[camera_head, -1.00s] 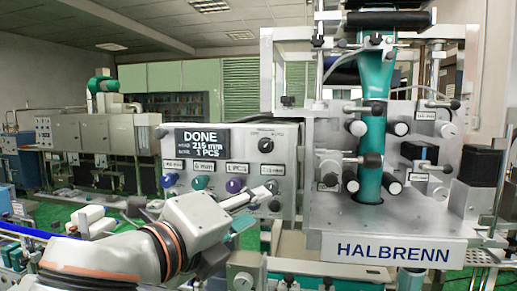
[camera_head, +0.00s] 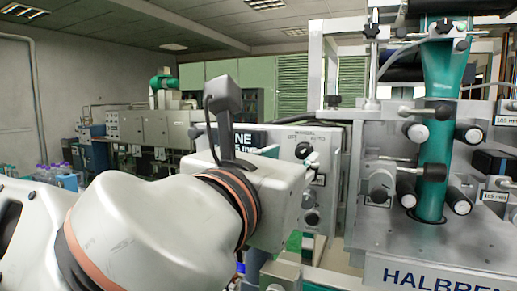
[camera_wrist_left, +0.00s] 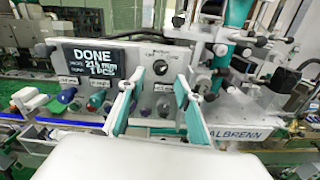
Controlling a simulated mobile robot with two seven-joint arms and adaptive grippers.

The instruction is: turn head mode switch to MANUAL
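The head mode switch is a dark round knob (camera_head: 303,150) at the upper right of the grey control panel (camera_head: 325,150). Labels sit above it; part of the lettering, MANUAL, OFF and AUTO, is small and blurred. The switch also shows in the left wrist view (camera_wrist_left: 160,67), just beyond the fingertips. I cannot tell which label it points at. My left gripper (camera_wrist_left: 158,82) is open, with teal-lined fingers spread on either side below the switch and nothing between them. In the head view its wrist covers the panel's left part. My right gripper is not in view.
The display (camera_wrist_left: 93,60) reads DONE. Coloured knobs, one of them blue (camera_wrist_left: 68,94), sit below it. The HALBRENN plate (camera_head: 430,275) and the machine with the teal sleeve (camera_head: 436,150) stand close right of the panel.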

